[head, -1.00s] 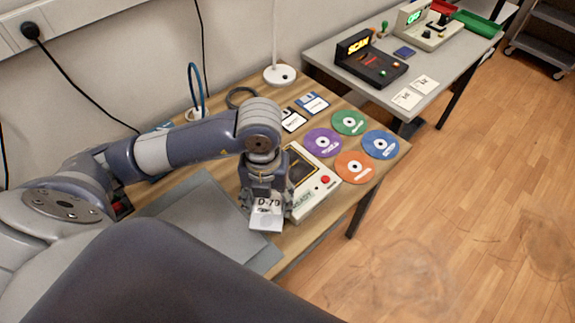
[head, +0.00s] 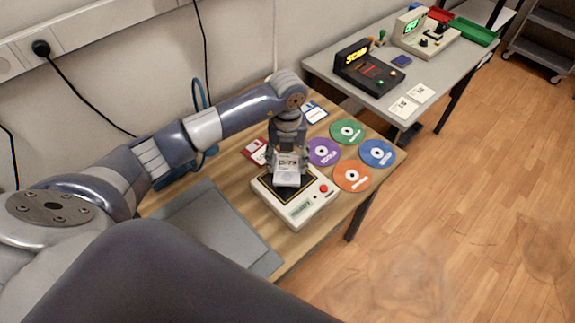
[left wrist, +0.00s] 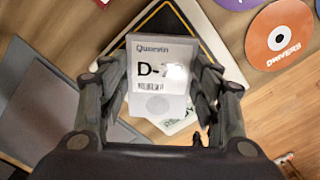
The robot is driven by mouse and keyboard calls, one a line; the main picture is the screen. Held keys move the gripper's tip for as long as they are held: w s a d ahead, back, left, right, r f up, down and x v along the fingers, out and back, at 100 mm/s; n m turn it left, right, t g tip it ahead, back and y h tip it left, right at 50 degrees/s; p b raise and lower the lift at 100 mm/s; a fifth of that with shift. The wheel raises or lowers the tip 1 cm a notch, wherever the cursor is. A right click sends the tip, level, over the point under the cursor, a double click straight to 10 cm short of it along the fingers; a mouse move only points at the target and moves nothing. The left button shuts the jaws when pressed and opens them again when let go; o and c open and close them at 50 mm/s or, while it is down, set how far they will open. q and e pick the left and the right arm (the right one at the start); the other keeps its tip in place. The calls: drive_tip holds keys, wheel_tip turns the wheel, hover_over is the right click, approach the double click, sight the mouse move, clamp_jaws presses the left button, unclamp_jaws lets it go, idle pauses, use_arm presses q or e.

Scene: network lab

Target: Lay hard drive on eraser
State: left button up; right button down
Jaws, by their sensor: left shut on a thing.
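The hard drive is a white-labelled block marked D-79 (head: 287,167); it also shows upright in the left wrist view (left wrist: 158,78). My left gripper (head: 288,158) is shut on it, with a finger on each side. The eraser is a cream box (head: 318,206) with a black top plate, a yellow outline and a red button. The drive is over the eraser's black plate and hides part of it. I cannot tell whether the drive touches the plate. The eraser also shows behind the drive in the left wrist view (left wrist: 209,42). My right gripper is not in view.
Purple (head: 323,152), green (head: 347,132), blue (head: 376,153) and orange (head: 352,176) discs lie right of the eraser. A red floppy (head: 254,150) lies behind it. A grey mat (head: 215,228) is left. A grey table (head: 430,82) with devices stands beyond.

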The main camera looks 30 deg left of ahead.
sight(287, 165)
use_arm(q)
drive_tip(key=shift+f+p, duration=0.75)
drive_tip(key=shift+f, duration=1.2)
drive_tip(key=o, duration=1.2)
drive_tip(key=shift+r, duration=0.1)
drive_tip(key=shift+r, duration=0.25)
wheel_tip(287, 165, up, 10)
drive_tip(key=b, duration=0.3)
drive_tip(key=shift+r, duration=0.85)
